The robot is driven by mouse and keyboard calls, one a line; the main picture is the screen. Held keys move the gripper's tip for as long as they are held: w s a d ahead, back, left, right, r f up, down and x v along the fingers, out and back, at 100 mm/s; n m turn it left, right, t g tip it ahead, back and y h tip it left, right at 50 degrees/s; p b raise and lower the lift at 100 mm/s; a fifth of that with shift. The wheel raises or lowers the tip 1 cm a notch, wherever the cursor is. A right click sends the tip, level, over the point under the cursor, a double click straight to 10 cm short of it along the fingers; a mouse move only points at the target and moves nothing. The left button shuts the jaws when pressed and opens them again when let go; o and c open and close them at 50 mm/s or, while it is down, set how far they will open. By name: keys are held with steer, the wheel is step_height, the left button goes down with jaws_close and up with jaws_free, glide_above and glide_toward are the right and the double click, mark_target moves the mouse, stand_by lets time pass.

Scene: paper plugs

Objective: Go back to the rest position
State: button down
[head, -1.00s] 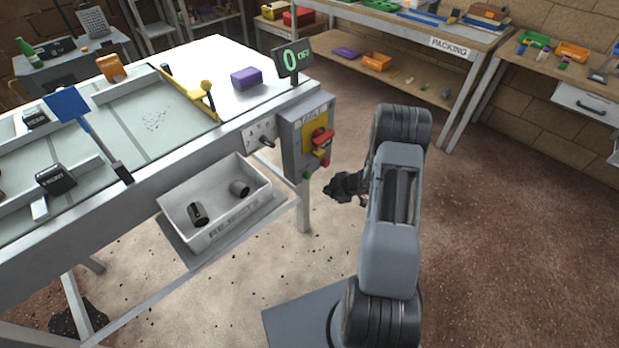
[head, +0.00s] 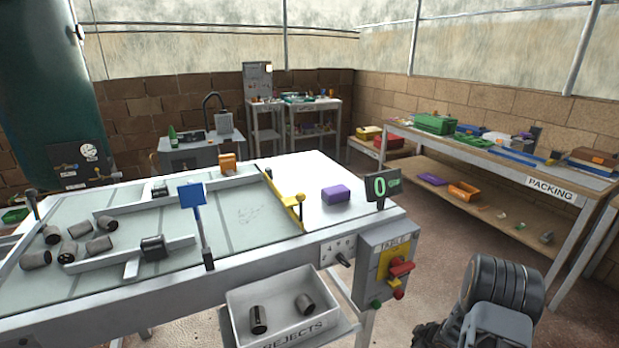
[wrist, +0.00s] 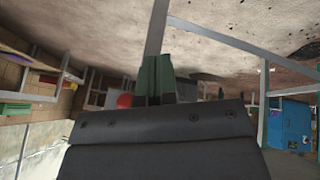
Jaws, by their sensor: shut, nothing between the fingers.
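My gripper (head: 431,336) shows in the head view only as a dark shape at the bottom edge, right of the control box and partly cut off. My arm stands behind it at the bottom right. In the wrist view my gripper's two greenish fingers (wrist: 155,78) are together with nothing between them. They point away over the floor, and the picture is upside down. The table (head: 175,284) with the control box (head: 384,265) is left of my gripper, apart from it.
The rejects tray (head: 290,330) holds two dark plugs and hangs at the table's front. Several plugs lie on the table's left. A purple block (head: 336,194) and counter display (head: 382,186) stand near its right end. The packing bench (head: 552,188) is at right, with open floor between.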

steer(key=s+r+m+g+h+p, duration=0.2)
steer(key=s+r+m, duration=0.2)
steer(key=r, duration=0.5)
steer(key=s+r+m+g+h+p, duration=0.1)
steer(key=s+r+m+g+h, duration=0.2)
steer(key=r, duration=0.6)
steer(key=s+a+r+t+y+p, duration=0.1)
steer(key=s+a+r+p, duration=0.1)
steer(key=a+r, duration=0.4)
steer(key=s+a+r+m+t+y+p, duration=0.1)
steer(key=s+a+r, duration=0.4)
steer(key=r, duration=0.5)
steer(key=s+a+r+t+y+p, duration=0.1)
steer(key=s+a+r+y+p, duration=0.1)
steer(key=a+r, duration=0.5)
steer(key=shift+s+a+r+p, duration=0.3)
steer(key=shift+s+r+p, duration=0.25)
steer(key=shift+s+p, duration=0.3)
